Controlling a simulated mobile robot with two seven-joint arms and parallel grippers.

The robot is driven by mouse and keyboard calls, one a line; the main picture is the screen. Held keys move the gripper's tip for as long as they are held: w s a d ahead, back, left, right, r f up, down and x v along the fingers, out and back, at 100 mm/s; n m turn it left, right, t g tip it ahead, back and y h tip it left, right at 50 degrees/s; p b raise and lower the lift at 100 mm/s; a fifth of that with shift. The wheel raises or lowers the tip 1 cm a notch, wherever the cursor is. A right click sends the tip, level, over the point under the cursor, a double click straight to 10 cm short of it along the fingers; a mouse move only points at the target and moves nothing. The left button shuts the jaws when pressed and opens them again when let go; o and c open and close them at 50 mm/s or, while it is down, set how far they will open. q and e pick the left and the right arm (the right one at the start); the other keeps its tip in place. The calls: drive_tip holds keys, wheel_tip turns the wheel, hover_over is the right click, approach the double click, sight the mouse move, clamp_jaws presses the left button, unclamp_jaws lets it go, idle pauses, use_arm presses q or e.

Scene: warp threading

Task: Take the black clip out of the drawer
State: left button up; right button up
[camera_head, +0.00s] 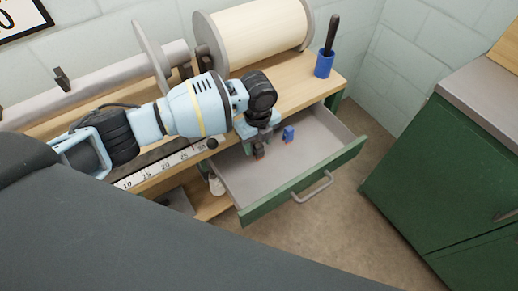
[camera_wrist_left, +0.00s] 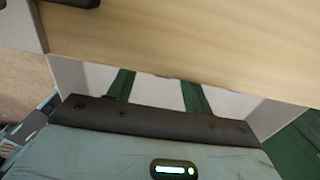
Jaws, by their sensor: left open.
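The open drawer (camera_head: 318,148) has a green front with a grey handle and a pale grey inside. My left gripper (camera_head: 259,149) reaches in from the left and points down over the left part of the drawer; it is open. A small dark piece with a brownish tip shows at its fingertips; I cannot tell whether it is a finger or the black clip. A small blue piece (camera_head: 289,134) shows to the right of the gripper, against the drawer floor. In the left wrist view the pale drawer inside (camera_wrist_left: 155,91) shows below a wooden edge; no clip is visible there. My right gripper is not in view.
The wooden bench top (camera_head: 291,80) runs above the drawer. It carries a large roller (camera_head: 262,32) and a blue cup (camera_head: 323,65) with a dark-handled tool. A white ruler (camera_head: 165,170) lies along the bench edge. A green cabinet (camera_head: 440,180) stands right, with free floor between.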

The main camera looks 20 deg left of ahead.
sight(259, 146)
use_arm(q)
drive_tip(key=shift+w+d+f, duration=0.1)
drive_tip(key=shift+f, duration=1.2)
drive_tip(key=shift+w+f, duration=0.1)
drive_tip(key=shift+f, duration=1.2)
drive_tip(key=shift+c, duration=0.4)
drive_tip(key=c, duration=1)
